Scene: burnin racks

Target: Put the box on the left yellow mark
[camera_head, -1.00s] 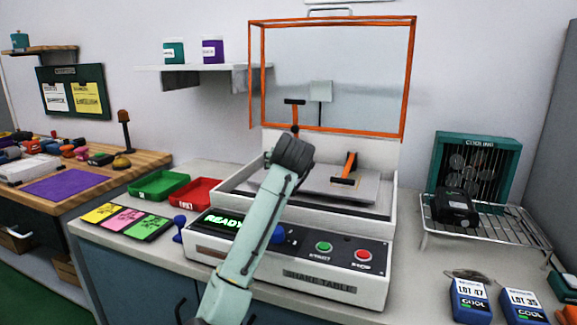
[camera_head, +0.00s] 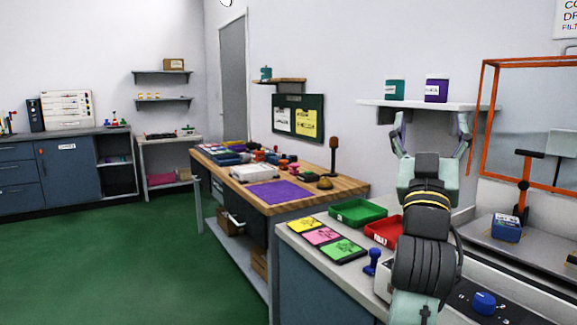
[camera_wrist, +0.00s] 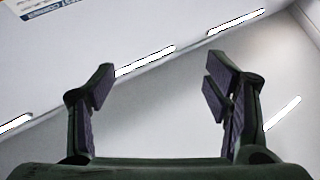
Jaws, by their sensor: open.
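A small blue box (camera_head: 506,228) with a white label sits on the grey plate of the shake table (camera_head: 482,247), at the right of the head view. I cannot be sure it is the task's box. No yellow floor mark or plate mark shows clearly. My gripper (camera_head: 432,122) points upward, left of the blue box and apart from it. Its fingers are spread, with nothing between them. The wrist view shows my gripper (camera_wrist: 158,85) open too, against only wall and ceiling lights.
The orange-framed guard (camera_head: 487,120) stands raised over the shake table. A green tray (camera_head: 357,212), a red tray (camera_head: 383,232) and yellow, pink and green cards (camera_head: 324,238) lie left of my arm. A wooden bench (camera_head: 345,190) stands beyond. Green floor (camera_head: 130,265) is clear at left.

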